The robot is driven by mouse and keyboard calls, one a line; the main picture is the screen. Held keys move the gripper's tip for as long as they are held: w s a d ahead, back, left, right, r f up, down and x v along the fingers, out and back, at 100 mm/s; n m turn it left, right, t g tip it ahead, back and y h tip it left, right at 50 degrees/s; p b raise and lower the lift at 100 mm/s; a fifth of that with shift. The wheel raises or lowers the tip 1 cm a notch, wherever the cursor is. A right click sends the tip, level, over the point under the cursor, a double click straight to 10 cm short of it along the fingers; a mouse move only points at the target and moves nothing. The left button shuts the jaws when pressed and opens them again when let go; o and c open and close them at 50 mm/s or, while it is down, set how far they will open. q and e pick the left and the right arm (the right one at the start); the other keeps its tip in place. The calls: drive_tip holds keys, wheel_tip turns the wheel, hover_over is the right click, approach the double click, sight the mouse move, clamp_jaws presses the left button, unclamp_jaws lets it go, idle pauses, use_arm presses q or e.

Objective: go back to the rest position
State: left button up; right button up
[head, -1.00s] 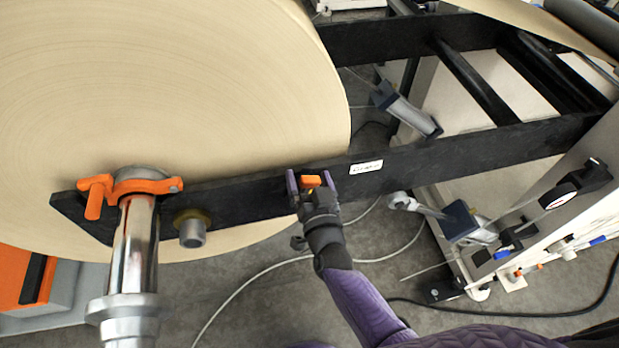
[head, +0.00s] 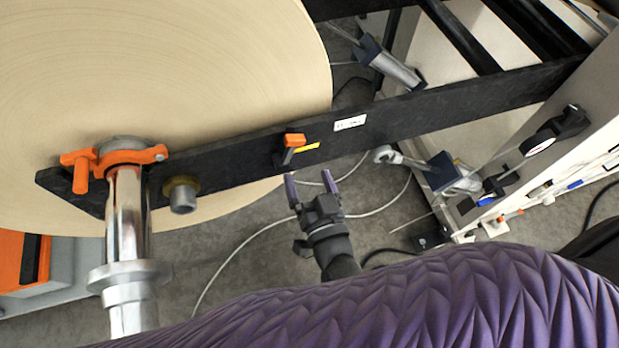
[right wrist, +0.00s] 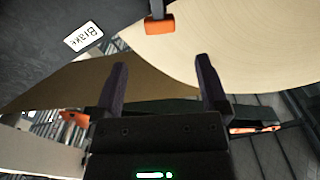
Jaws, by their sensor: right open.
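My right gripper (head: 311,185) is open and empty in the head view, just below the black arm beam (head: 430,107) and apart from it. Its two purple fingers point up toward an orange-handled lever (head: 294,140) on the beam, with a yellow mark beside it. In the right wrist view the open fingers (right wrist: 160,80) have nothing between them, and the orange lever (right wrist: 160,23) is beyond their tips. My purple-sleeved arm fills the lower part of the head view. My left gripper is not in view.
A big kraft paper roll (head: 170,80) fills the upper left. An orange clamp (head: 120,158) sits around a shiny metal shaft (head: 125,220). A cylinder (head: 390,62) and a rod end (head: 385,155) are right of the gripper. Cables lie on the grey floor.

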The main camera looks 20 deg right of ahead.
drive_tip(key=s+d+r+n+g, duration=0.2)
drive_tip(key=s+d+n+g, duration=0.45)
drive_tip(key=s+g, duration=0.75)
wheel_tip(320, 180, down, 25)
drive_tip(key=g+b, duration=0.2)
drive_tip(key=b, duration=0.5)
use_arm(q)
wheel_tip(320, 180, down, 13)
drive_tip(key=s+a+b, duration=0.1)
drive_tip(key=b, duration=0.5)
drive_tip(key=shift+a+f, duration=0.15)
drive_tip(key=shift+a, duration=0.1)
use_arm(e)
drive_tip(key=s+d+f, duration=0.1)
drive_tip(key=s+f, duration=0.6)
drive_tip(key=f, duration=0.2)
drive_tip(key=s+d+f+g, duration=0.1)
drive_tip(key=s+d+f, duration=0.1)
drive_tip(key=s+f, duration=0.5)
drive_tip(key=shift+s+d+f+h, duration=0.3)
drive_tip(key=shift+f+h, duration=0.1)
drive_tip(key=shift+f, duration=0.5)
